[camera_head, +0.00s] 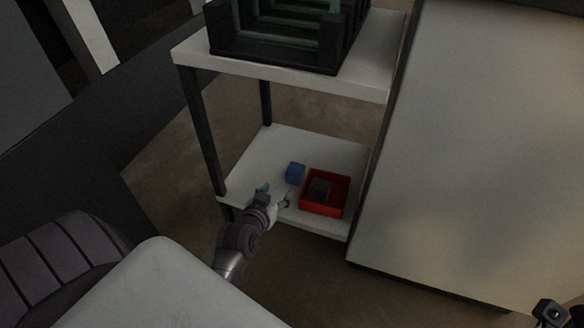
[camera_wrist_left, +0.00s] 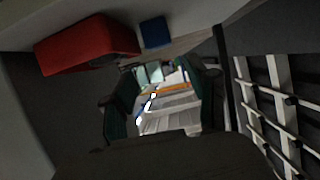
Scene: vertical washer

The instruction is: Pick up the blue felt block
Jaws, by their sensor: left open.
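The blue felt block (camera_head: 295,172) sits on the white lower shelf, just left of and behind the red bin. It also shows in the left wrist view (camera_wrist_left: 155,32), at the top beside the bin. My left gripper (camera_head: 276,193) is open, with its fingers spread, over the front part of the lower shelf. It is on the near side of the block and apart from it. In the left wrist view the open fingers (camera_wrist_left: 163,92) point toward the block, and nothing is clearly held between them.
The red bin (camera_head: 308,206) holds a dark block (camera_head: 319,189) and stands close to the right of my left gripper. The upper shelf (camera_head: 365,84) with a dark rack (camera_head: 275,60) hangs above. A large pale panel (camera_head: 480,140) stands to the right.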

